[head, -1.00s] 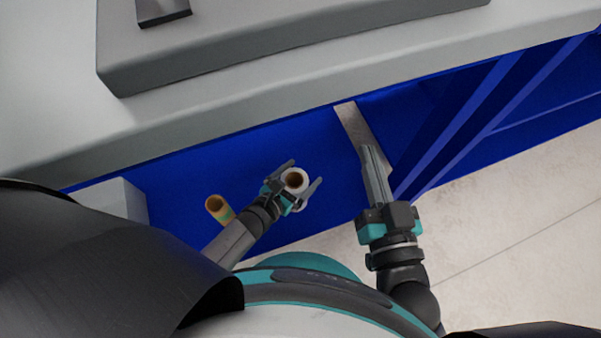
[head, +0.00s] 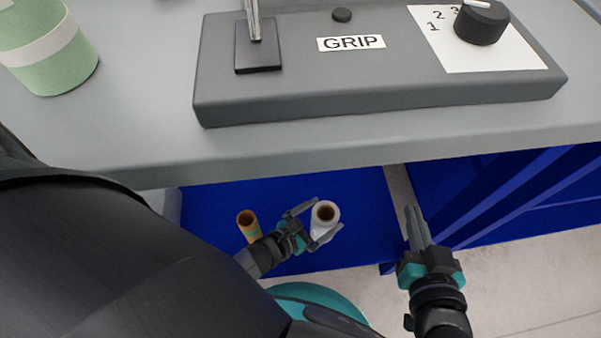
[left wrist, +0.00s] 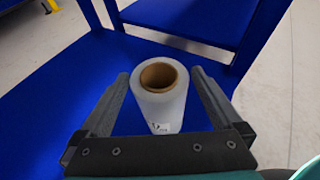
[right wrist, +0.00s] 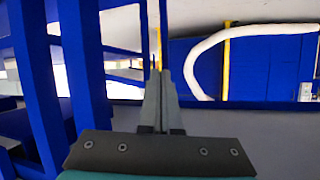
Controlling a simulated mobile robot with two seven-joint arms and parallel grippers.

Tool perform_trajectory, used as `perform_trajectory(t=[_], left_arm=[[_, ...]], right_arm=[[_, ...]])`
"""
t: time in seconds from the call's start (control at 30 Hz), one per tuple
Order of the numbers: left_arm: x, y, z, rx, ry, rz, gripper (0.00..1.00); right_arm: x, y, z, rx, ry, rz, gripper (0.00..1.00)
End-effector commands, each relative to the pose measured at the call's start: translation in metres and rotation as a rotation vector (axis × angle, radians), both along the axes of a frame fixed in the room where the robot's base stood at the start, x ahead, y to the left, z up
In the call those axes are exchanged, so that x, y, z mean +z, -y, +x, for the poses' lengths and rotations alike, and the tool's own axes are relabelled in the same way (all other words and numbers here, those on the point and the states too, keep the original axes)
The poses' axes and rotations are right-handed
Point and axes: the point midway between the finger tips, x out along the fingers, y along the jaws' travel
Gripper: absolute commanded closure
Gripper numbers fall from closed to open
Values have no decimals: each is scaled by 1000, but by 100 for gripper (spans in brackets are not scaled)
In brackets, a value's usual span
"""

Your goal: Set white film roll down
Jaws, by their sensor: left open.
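The white film roll (head: 325,216) stands upright on the blue shelf (head: 215,200), its brown core facing up. In the left wrist view the roll (left wrist: 163,100) stands between the spread fingers of my left gripper (left wrist: 165,100), with a gap visible on each side. In the head view my left gripper (head: 318,222) is open around the roll. My right gripper (head: 415,222) is to the right, in front of the shelf edge, with its fingers together and nothing between them. The right wrist view shows its closed fingers (right wrist: 160,100) too.
An orange and green roll (head: 247,224) stands left of my left gripper. Above the shelf is a grey worktop (head: 130,140) with a grey box labelled GRIP (head: 380,95) and a green roll (head: 50,60). Blue frame bars (head: 520,200) stand at right.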

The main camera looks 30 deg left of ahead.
Motion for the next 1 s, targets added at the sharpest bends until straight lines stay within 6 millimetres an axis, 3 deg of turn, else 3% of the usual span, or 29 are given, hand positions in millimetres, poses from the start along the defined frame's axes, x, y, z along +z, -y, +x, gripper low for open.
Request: perform_trajectory(t=[0.6,1.0], left_arm=[[23,-20,-48,0,-1,2,0],[31,-28,-65,6,-2,-6,0]], right_arm=[[-10,41,-14,-32,-331,-183,100],[-12,57,-27,-49,-454,-237,100]])
